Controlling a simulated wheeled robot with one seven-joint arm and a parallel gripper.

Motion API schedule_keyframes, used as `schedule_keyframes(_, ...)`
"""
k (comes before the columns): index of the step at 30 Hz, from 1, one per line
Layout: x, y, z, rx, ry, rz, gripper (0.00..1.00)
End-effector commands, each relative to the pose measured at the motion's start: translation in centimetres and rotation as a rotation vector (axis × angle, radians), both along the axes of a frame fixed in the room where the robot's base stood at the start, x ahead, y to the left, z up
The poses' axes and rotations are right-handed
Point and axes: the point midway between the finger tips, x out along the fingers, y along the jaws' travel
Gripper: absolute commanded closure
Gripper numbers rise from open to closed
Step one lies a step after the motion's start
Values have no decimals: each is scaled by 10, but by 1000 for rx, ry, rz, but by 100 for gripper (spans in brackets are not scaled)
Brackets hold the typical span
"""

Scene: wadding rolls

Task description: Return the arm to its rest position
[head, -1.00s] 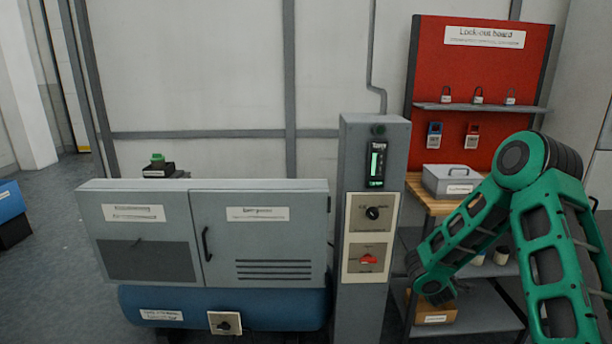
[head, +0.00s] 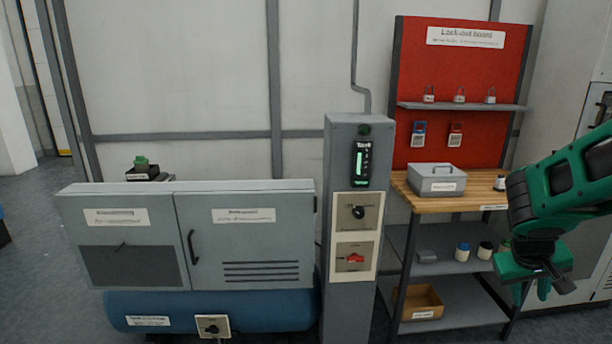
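My green arm reaches in from the right edge in the head view. My gripper (head: 535,290) hangs at its end at the lower right, pointing down, in front of the right side of the shelf unit. Two green finger parts show below the wrist, and I see nothing held between them. They are too small and angled for me to tell how far apart they are.
A grey control post (head: 350,290) stands mid-view, beside a grey cabinet (head: 190,240) above a blue tank (head: 265,310). The shelf unit's wooden top (head: 478,193) carries a grey metal box (head: 437,179). Behind it is a red lockout board (head: 455,75) with padlocks. Floor is open at far left.

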Motion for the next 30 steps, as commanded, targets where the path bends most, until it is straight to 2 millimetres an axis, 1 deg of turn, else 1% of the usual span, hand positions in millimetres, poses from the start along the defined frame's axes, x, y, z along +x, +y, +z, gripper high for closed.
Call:
schedule_keyframes(1,-20,6,7,44,-1,-42,67)
schedule_keyframes(2,-31,11,9,73,4,-66,67)
schedule_keyframes(3,-47,18,11,112,12,-98,67)
schedule_keyframes(5,-69,29,15,172,22,-145,67)
schedule_keyframes(6,-84,37,18,212,30,-172,67)
schedule_keyframes(9,-120,58,23,309,53,-235,67)
schedule_keyframes(12,-150,79,26,393,79,-278,67)
schedule_keyframes(15,-172,94,30,454,100,-307,67)
schedule_keyframes(18,-185,103,31,491,116,-325,67)
schedule_keyframes(21,-191,107,32,506,123,-330,67)
schedule_keyframes(30,-191,107,32,507,124,-330,67)
